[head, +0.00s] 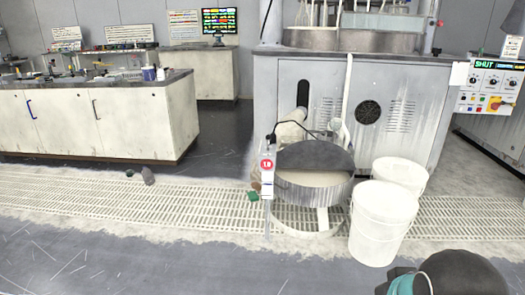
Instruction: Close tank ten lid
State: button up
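A round grey metal tank (312,193) stands on a pale ring stand on the floor grating, right of centre. A post at its left front carries a red round sign (266,165), whose marking is too small to read surely. A dark grey lid (315,155) shows over the back part of the tank. The front part of the opening is uncovered and shows pale, beige contents (315,179). I cannot tell the lid's exact tilt. A dark, rounded part of my arm with a teal piece shows at the bottom right. My gripper's fingers are not in view.
Two white buckets (382,222) (400,173) stand right of the tank. A large grey machine (395,105) is close behind it. A small green object (253,196) lies left of the post. A white bench (95,125) is at the left. The front floor is clear.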

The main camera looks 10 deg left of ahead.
aim_at(311, 153)
jog(key=u, duration=0.05)
jog(key=i, duration=2.55)
